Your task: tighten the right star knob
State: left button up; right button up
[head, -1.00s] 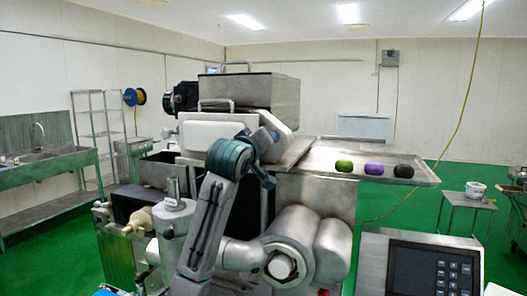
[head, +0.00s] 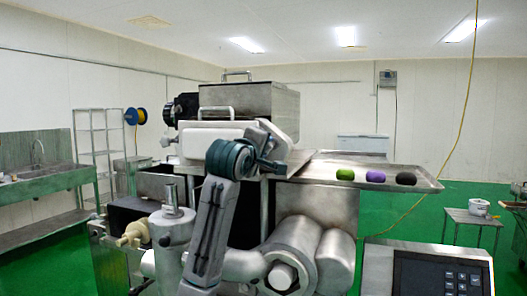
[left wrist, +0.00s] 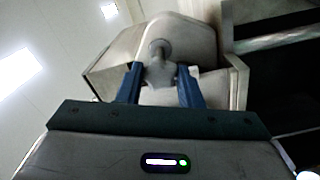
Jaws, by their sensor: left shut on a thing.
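In the left wrist view a grey star knob (left wrist: 160,70) sits on a short round stem against a pale metal housing (left wrist: 190,40). The two blue fingers of my left gripper (left wrist: 160,82) are on either side of the knob and shut on it. In the head view my left gripper (head: 268,164) is at the front of the encrusting machine (head: 250,100), by its upper white housing (head: 195,140). The knob and the fingertips are hidden there behind my wrist. My right gripper is not in view.
A metal tray (head: 415,172) at right holds a green, a purple and a black ball. A sink (head: 45,170) and shelf rack are at far left.

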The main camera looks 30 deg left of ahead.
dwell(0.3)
pick_arm(q)
jog(key=o, duration=1)
jog(key=b+v, duration=0.4)
jog(key=v, duration=0.7)
jog(key=shift+a, duration=0.1)
jog(key=shift+w+f, duration=0.1)
jog(key=shift+f, duration=0.05)
